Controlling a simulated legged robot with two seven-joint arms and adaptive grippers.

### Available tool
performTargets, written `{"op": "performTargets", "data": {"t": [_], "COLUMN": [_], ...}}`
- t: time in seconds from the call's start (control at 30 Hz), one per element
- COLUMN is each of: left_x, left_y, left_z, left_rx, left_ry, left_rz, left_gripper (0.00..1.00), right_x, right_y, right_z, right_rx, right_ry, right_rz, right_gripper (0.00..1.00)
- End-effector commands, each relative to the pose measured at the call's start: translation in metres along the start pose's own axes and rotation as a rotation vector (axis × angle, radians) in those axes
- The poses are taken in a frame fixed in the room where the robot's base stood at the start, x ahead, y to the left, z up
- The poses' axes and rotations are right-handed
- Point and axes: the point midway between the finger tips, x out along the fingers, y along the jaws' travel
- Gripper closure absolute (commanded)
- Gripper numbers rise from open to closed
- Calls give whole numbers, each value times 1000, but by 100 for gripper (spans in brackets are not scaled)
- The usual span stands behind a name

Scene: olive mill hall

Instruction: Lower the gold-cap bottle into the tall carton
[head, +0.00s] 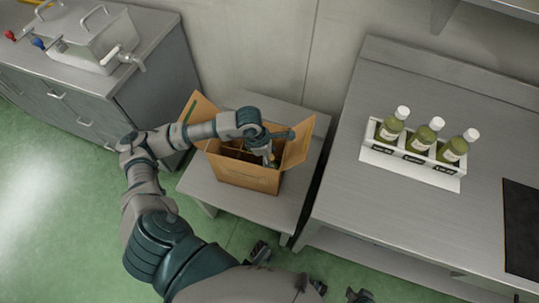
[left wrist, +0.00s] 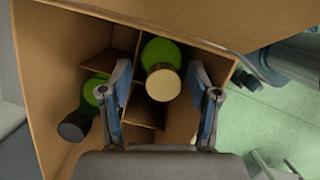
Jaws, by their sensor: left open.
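The tall cardboard carton (head: 245,176) stands with its flaps open on a low steel table. My left gripper (head: 268,160) points down into its opening. In the left wrist view the gold-cap bottle (left wrist: 163,84), green with a pale gold cap, is inside the carton (left wrist: 35,95), in a compartment among cardboard dividers. My left gripper (left wrist: 160,72) is open, one finger on each side of this bottle, with gaps beside the cap. The bottle's lower part is hidden. A second green bottle with a dark cap (left wrist: 75,127) leans in the carton to the left.
The low table (head: 215,196) has some bare top around the carton. A steel bench (head: 350,215) to the right bears a white rack (head: 408,159) of three green, white-capped bottles and a dark panel (head: 522,230). A steel tank (head: 95,40) stands on the left cabinet.

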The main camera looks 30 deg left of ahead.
Motion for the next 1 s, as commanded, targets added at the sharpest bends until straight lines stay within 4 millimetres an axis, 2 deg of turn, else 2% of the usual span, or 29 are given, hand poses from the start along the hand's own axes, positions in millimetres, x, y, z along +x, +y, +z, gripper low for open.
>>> {"op": "performTargets", "data": {"t": [0.13, 0.23, 0.5, 0.7, 0.83, 1.0], "left_x": [-2, -14, -73, -107, -117, -119], "left_y": [0, 1, 2, 2, 2, 2], "left_z": [-1, -2, -2, -2, -1, -2], "left_rx": [0, -1, -1, -1, -1, 0], "left_ry": [2, 2, -2, -1, -1, -1], "left_rz": [-2, -1, 2, 0, -1, -2], "left_gripper": [38, 38, 38, 38, 38, 38], "right_x": [0, 0, 0, 0, 0, 0], "right_y": [0, 0, -1, 0, 0, 0], "right_z": [1, 1, 0, 0, 0, 0], "right_rx": [1, 0, 0, 1, 0, 1], "right_ry": [1, 1, 1, 1, 1, 1], "right_rz": [-2, -2, -1, -1, -1, -1], "right_gripper": [73, 73, 73, 73, 73, 73]}}
